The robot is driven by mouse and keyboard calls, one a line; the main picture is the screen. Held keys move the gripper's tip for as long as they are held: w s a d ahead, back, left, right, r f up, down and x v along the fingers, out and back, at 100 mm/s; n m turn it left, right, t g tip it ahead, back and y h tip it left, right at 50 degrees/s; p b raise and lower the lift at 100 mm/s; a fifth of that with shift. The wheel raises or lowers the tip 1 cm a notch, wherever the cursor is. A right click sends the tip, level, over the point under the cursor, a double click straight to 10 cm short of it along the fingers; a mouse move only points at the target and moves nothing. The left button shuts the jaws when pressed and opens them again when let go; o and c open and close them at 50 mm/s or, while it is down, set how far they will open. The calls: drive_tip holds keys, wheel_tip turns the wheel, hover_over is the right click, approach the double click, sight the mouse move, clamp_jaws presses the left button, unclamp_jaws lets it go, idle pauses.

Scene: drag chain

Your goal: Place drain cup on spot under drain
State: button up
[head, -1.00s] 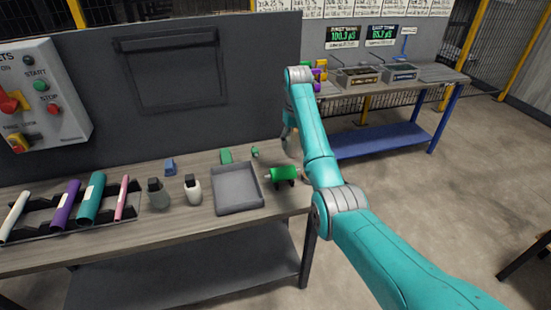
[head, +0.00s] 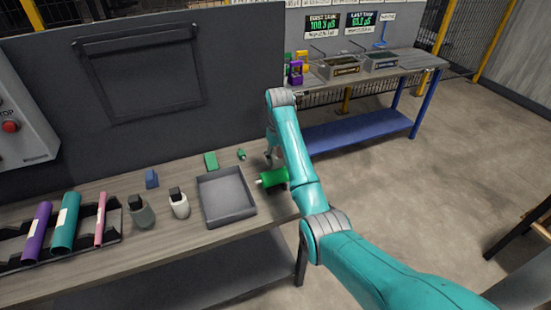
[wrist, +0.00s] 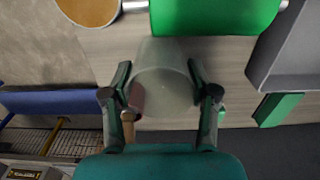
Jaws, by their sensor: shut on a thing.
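A translucent grey cup (wrist: 162,62) stands between the two fingers of my gripper (wrist: 160,84) in the wrist view, and the gripper is shut on it. The green cylinder (wrist: 212,16) lies just beyond the cup in that view. A metal shaft joins its left end to a tan round disc (wrist: 88,9). In the head view, the green cylinder (head: 274,178) sits at the bench's right end, partly behind my arm. My gripper (head: 270,156) is mostly hidden there, close behind the cylinder. I cannot make out the cup in the head view or a marked spot.
A grey tray (head: 231,218) lies left of the cylinder, with two bottles (head: 180,204) beside it. A rack (head: 112,232) holds coloured tubes. Small green pieces (head: 211,161) lie near the panel. A second bench (head: 405,67) stands behind at the right, with open floor beside it.

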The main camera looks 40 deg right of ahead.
drive_tip(key=shift+f, duration=0.9)
drive_tip(key=shift+f, duration=0.15)
drive_tip(key=o, duration=1.1)
drive_tip(key=shift+o, duration=0.2)
